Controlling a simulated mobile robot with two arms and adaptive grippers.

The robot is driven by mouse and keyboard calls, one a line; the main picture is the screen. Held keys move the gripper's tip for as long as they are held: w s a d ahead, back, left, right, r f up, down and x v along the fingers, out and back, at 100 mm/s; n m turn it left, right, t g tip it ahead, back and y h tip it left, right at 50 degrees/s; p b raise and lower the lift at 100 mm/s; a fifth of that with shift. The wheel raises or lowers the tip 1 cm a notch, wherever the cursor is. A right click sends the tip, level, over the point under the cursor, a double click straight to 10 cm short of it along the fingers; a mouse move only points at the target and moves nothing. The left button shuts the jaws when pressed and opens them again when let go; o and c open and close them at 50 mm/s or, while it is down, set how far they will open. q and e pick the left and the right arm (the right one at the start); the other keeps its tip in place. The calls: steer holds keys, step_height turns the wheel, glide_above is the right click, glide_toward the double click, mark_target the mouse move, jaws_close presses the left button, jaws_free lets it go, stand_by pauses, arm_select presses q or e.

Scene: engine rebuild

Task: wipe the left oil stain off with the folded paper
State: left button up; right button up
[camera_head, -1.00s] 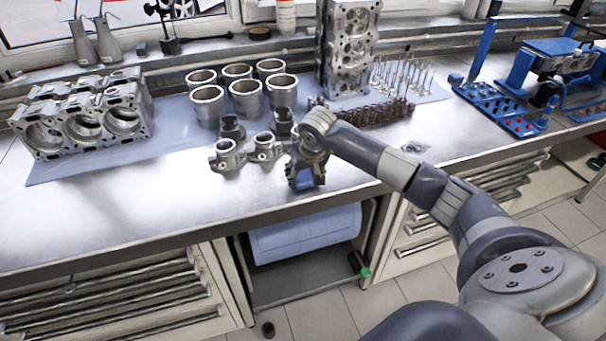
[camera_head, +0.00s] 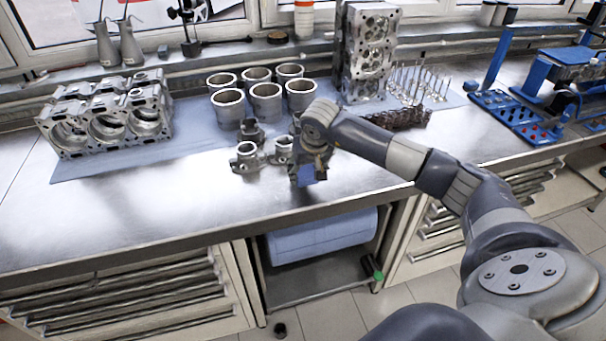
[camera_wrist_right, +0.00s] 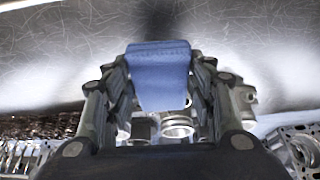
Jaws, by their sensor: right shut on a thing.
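My right gripper (camera_head: 309,172) is low over the bench's bare steel front strip, just right of the small metal castings. It is shut on the folded paper (camera_head: 307,176), a blue pad. In the right wrist view, both fingers (camera_wrist_right: 158,85) grip the sides of the blue folded paper (camera_wrist_right: 160,72), and its far edge extends beyond them. I cannot tell whether the paper touches the steel. No oil stain can be made out now. A dark blurred patch on the steel ahead of the paper looks like a shadow. My left gripper is not in view.
Small metal castings (camera_head: 247,160) stand close left of the gripper, with several cylinder sleeves (camera_head: 266,103) behind. An engine block (camera_head: 105,118) is at left, a cylinder head (camera_head: 367,55) behind right. The bench's front left steel (camera_head: 130,215) is clear.

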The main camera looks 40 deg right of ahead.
step_height(320, 180, up, 3)
steer(key=shift+a+f+p, duration=0.1)
steer(key=shift+a+p, duration=0.05)
steer(key=shift+p, duration=0.45)
steer(key=shift+r+p, duration=0.3)
steer(key=shift+r, duration=0.25)
